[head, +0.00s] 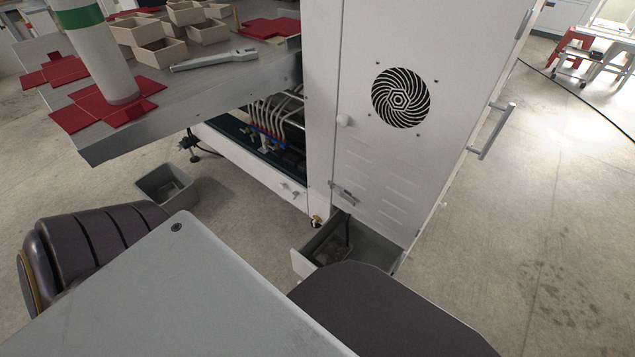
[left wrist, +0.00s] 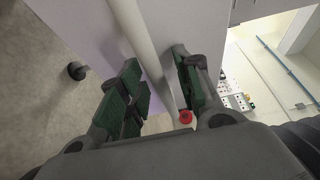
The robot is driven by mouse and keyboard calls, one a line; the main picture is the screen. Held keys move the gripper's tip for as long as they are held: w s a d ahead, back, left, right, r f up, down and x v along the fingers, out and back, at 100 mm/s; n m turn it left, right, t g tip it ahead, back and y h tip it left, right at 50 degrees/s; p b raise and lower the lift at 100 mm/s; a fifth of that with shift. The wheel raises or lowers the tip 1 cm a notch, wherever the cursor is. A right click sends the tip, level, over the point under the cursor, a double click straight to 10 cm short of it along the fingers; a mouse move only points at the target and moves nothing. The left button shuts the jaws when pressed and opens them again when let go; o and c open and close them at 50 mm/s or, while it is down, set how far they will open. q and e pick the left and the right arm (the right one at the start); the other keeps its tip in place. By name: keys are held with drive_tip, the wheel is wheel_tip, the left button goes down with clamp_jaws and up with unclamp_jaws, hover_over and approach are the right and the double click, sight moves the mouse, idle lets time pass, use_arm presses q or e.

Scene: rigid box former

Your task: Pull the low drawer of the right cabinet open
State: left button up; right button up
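The low drawer (head: 345,247) of the white right cabinet (head: 400,60) stands pulled out below the fan panel, with its inside visible from above. Its front is mostly hidden behind my dark body parts. In the left wrist view, a pale bar handle (left wrist: 147,45) runs between the two green-padded fingers of my left gripper (left wrist: 155,72). In the head view the left gripper is hidden. My right gripper is in neither view.
A grey bin (head: 166,185) stands on the floor left of the cabinet. A table (head: 190,95) with boxes, red pieces and a wrench-like tool is at the upper left. A bar handle (head: 493,131) sticks out from the cabinet's right side.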

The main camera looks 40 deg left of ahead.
use_arm(q)
drive_tip(key=shift+s, duration=0.1)
drive_tip(key=v, duration=1.1)
drive_tip(key=shift+s+a, duration=0.25)
drive_tip(key=shift+s, duration=0.1)
idle(0.5)
